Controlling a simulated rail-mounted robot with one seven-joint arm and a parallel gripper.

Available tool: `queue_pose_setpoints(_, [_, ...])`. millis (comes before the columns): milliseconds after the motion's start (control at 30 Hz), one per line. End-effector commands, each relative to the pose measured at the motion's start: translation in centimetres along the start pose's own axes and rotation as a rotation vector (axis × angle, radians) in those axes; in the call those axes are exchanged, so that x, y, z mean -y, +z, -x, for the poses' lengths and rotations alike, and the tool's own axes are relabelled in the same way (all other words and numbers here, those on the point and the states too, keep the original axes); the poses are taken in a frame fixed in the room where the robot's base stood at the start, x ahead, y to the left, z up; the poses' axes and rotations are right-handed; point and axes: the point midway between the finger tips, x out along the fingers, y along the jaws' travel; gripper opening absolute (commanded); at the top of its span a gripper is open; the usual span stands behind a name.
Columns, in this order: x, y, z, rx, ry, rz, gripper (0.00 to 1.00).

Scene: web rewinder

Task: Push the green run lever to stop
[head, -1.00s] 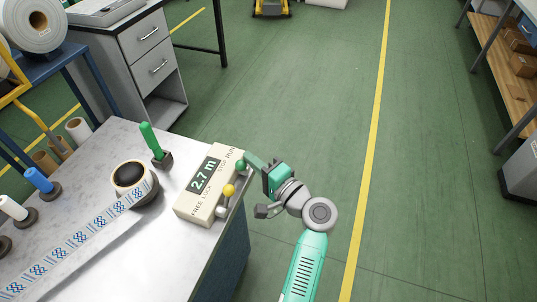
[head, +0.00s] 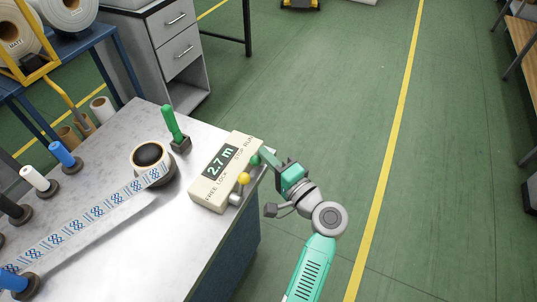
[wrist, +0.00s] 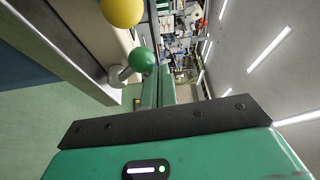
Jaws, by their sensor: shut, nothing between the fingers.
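The run lever has a green ball knob (head: 255,159) on a short metal stem at the right side of the cream control box (head: 212,193). In the head view it sits beside the STOP and RUN lettering, which is partly covered. My gripper (head: 266,155) is shut and empty, its fingertips at the knob's far right side. In the wrist view the green knob (wrist: 141,60) is just left of my shut fingers (wrist: 157,88), very close; I cannot tell whether they touch.
A yellow-knobbed lever (head: 243,178) stands just nearer than the green one, by the FREE and LOCK lettering; it also shows in the wrist view (wrist: 122,11). A printed label roll (head: 150,155) and a green-handled tool (head: 171,124) are on the table. Floor to the right is clear.

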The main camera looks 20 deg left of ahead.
Motion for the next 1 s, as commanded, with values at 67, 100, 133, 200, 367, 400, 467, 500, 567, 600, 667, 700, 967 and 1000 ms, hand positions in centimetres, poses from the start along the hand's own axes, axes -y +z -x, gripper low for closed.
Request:
queue_pose_setpoints(67, [-0.1, 0.1, 0.0, 0.004, 0.001, -0.001, 0.00])
queue_pose_setpoints(100, [-0.1, 0.1, 0.0, 0.004, 0.001, -0.001, 0.00])
queue_pose_setpoints(133, [-0.1, 0.1, 0.0, 0.004, 0.001, -0.001, 0.00])
queue_pose_setpoints(200, [0.1, 0.1, -0.1, 0.005, 0.001, -0.001, 0.00])
queue_pose_setpoints(367, [2.3, -1.6, -0.7, 0.003, -0.003, 0.002, 0.00])
queue_pose_setpoints(400, [3.1, -2.3, -0.9, 0.002, -0.004, 0.003, 0.00])
queue_pose_setpoints(467, [3.1, -2.9, -0.1, -0.001, 0.001, -0.002, 0.00])
queue_pose_setpoints(500, [2.6, -3.0, 1.2, -0.001, 0.002, -0.004, 0.00])
queue_pose_setpoints(567, [2.1, -3.2, 2.7, 0.000, 0.002, -0.003, 0.00])
queue_pose_setpoints(600, [1.7, -3.4, 3.7, -0.002, 0.001, -0.002, 0.00])
queue_pose_setpoints(667, [1.2, -3.6, 5.0, -0.001, 0.001, -0.002, 0.00])
queue_pose_setpoints(700, [0.9, -3.7, 5.8, 0.000, 0.001, 0.000, 0.00])
queue_pose_setpoints(967, [-0.1, -4.0, 8.3, 0.001, -0.001, 0.000, 0.00])
queue_pose_setpoints(1000, [-0.2, -4.0, 8.3, 0.001, -0.001, 0.001, 0.00])
